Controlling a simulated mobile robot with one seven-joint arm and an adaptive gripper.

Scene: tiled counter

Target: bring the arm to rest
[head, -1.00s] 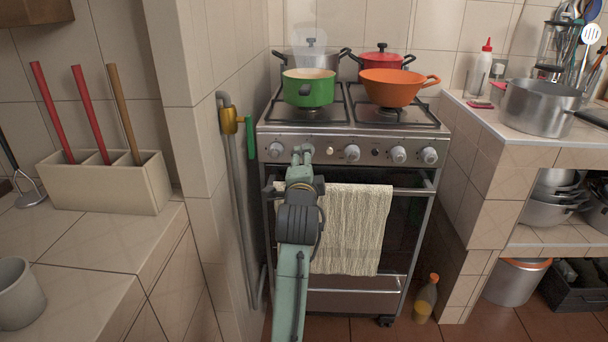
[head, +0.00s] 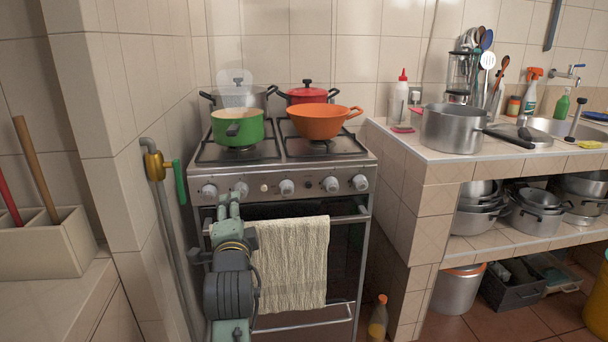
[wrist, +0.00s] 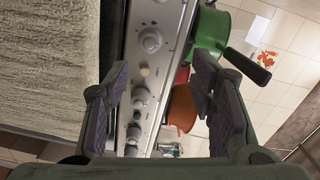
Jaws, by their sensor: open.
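My gripper (head: 228,204) is in front of the stove's control panel in the head view, near the left knobs. In the wrist view my gripper (wrist: 162,90) is open, with two dark fingers apart and nothing between them but the stove front behind. The arm reaches up from the bottom of the head view, left of the hanging towel (head: 291,262). The towel also shows at the left of the wrist view (wrist: 45,60). Whether the fingertips touch the stove cannot be told.
The stove (head: 300,186) carries a green pot (head: 238,130), an orange pan (head: 318,124), a red pot (head: 308,96) and a grey pot (head: 258,97). A tiled wall (head: 85,90) stands close on the left. A counter with a large saucepan (head: 452,128) is on the right.

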